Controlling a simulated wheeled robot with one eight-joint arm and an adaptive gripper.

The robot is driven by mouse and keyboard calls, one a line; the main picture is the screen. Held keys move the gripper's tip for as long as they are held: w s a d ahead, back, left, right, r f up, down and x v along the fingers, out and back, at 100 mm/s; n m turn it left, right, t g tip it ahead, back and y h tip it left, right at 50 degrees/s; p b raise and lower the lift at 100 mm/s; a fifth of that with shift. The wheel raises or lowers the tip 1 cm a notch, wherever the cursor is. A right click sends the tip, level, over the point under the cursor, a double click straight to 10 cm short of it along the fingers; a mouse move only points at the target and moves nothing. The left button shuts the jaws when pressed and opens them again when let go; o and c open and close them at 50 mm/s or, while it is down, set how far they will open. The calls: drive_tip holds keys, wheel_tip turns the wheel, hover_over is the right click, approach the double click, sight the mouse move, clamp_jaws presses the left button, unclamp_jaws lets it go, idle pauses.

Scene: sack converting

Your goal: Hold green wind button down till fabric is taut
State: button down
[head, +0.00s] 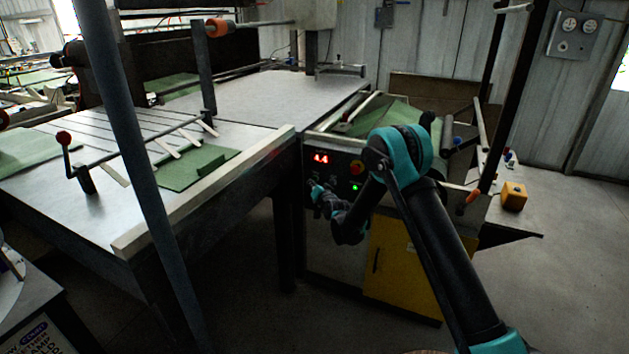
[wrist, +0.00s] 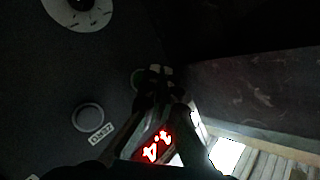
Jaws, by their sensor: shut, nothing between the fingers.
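The control panel (head: 340,205) is on the front of the machine. It carries a red lit display (head: 321,158), which also shows in the wrist view (wrist: 156,146). A small green-lit spot (head: 355,187) glows on the panel; I cannot tell whether it is the wind button. My gripper (head: 316,187) is shut and empty, at the panel just below the display. Its dark fingertips (wrist: 153,80) show in the wrist view. Whether they touch a button is hidden in shadow. Green fabric (head: 395,117) lies on the machine behind the panel; its tautness is unclear.
A red knob on yellow (head: 357,167) sits right of the display. The long table (head: 90,190) with a green folded piece (head: 197,167) stands left. A yellow cabinet door (head: 400,262) is below. A yellow box (head: 513,196) sits on the right. Open floor lies right.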

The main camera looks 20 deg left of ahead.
drive_tip(key=shift+s+a, duration=0.15)
drive_tip(key=shift+s, duration=2.25)
